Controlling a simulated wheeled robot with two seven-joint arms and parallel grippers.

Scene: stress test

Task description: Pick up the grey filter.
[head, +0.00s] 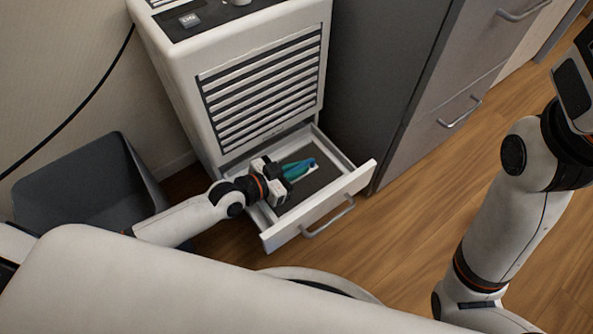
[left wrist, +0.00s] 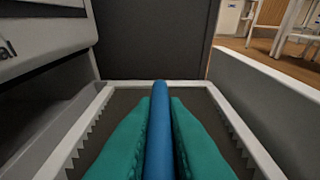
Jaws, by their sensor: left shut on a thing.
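My left gripper (head: 297,169), with teal fingers, reaches into the open drawer (head: 318,211) of a white machine. It is shut on a long blue bar (head: 308,163). In the left wrist view the blue bar (left wrist: 160,130) runs forward between the two fingers (left wrist: 158,142). A flat dark grey surface (head: 310,185) lies inside the drawer under the gripper. I cannot tell whether this is the grey filter or the drawer floor, or whether the blue bar is joined to it. My right arm is at the right of the head view; its gripper is out of the picture.
The white machine (head: 170,85) with a slatted front stands behind the drawer. A grey cabinet (head: 445,90) is close on the right. A dark grey bin (head: 85,185) stands at the left by the wall. Wooden floor (head: 420,235) is clear at front right.

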